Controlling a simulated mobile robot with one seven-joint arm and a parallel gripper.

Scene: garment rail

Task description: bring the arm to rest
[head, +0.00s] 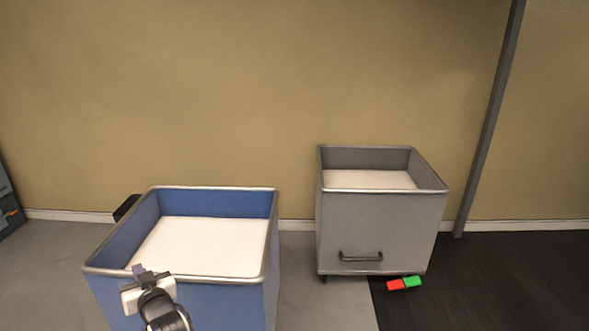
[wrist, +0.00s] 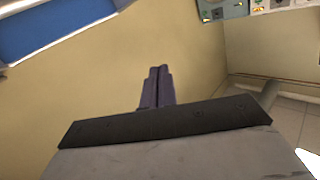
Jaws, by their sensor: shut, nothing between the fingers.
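My gripper (head: 140,271) shows at the lower left of the head view, in front of the near part of the blue bin (head: 182,301). In the wrist view its two dark purple fingers (wrist: 157,85) are pressed together with nothing between them. The wrist view looks past the fingers to a tan wall.
The blue bin is open on top, with a white inside bottom. A grey bin (head: 375,228) with a black handle stands to its right, by a grey post (head: 489,120). A red and green object (head: 404,283) lies on the dark floor in front of it.

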